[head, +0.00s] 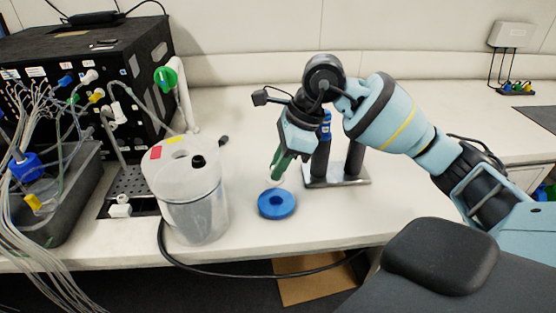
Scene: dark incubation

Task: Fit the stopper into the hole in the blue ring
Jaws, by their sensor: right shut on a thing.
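The blue ring (277,211) lies flat on the white bench, with its hole facing up. My right gripper (279,170) points down just above the ring, with its green fingers close together. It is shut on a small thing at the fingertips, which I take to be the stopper. The fingers hide most of it, and its shape is too small to make out. The fingertips look a little above the ring's back edge, apart from it. My left gripper is not in view.
A clear lidded vessel (205,215) stands left of the ring. A metal stand with dark posts (338,181) is behind it to the right. A black cable (240,274) runs along the front edge. A black box (90,75) and tubing fill the left. The bench is clear at right.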

